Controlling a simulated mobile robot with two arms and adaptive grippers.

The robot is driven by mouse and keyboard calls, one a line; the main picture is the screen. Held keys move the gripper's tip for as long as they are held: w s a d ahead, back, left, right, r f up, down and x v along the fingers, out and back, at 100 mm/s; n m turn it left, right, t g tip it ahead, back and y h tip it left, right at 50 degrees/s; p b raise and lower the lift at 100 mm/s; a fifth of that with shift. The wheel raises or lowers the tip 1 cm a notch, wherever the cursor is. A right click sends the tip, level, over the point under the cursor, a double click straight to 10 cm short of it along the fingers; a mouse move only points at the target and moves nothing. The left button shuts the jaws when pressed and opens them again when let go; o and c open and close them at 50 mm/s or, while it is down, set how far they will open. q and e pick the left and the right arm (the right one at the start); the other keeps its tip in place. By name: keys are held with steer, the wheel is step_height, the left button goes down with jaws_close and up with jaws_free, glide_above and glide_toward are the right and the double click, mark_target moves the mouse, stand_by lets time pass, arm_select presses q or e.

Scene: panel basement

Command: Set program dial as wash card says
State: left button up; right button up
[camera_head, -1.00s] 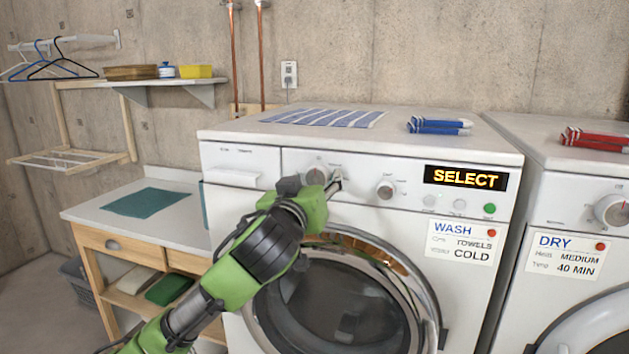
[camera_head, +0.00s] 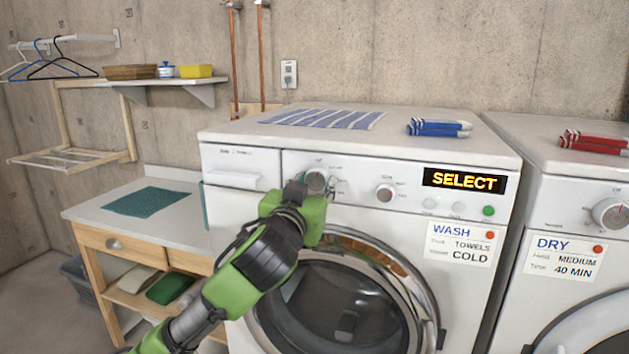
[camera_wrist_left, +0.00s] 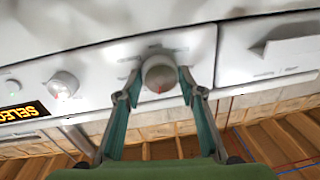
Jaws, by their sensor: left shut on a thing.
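The white washer (camera_head: 365,222) has two dials. The program dial (camera_wrist_left: 159,74), its left dial, sits between my left gripper's fingers in the left wrist view; it also shows in the head view (camera_head: 316,178). My left gripper (camera_wrist_left: 160,82) is shut on this dial. The dial's printed marks are too blurred to read. The second dial (camera_head: 385,192) stands to the right, untouched. The wash card (camera_head: 460,243) reads WASH, TOWELS and COLD, with a red dot. The display (camera_head: 464,179) reads SELECT. My right gripper is not in view.
A green button (camera_head: 488,210) is below the display. Blue-and-white folded cloths (camera_head: 440,128) and a striped cloth (camera_head: 325,118) lie on the washer. The dryer (camera_head: 560,190) with its DRY card (camera_head: 564,257) stands at right. A wooden bench (camera_head: 95,213) is at left.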

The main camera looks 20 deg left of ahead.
arm_select(q)
steer(key=m+p, duration=0.1)
steer(key=m, duration=0.3)
steer(key=shift+p, duration=0.35)
steer(key=m+p, duration=0.2)
steer(key=m, duration=0.1)
steer(key=shift+m+t+h, duration=0.3)
steer(key=shift+m, duration=0.1)
steer(key=m+p, duration=0.2)
steer(key=m, duration=0.2)
steer(key=shift+a+m+h+p, duration=0.1)
steer(key=shift+m+h+p, duration=0.2)
steer(key=shift+h+p, duration=0.1)
steer(key=shift+f+m+p, duration=0.1)
steer(key=shift+m+p, duration=0.65)
steer(key=shift+m, duration=0.95)
steer(key=o, duration=1.1)
steer(key=shift+s, duration=0.1)
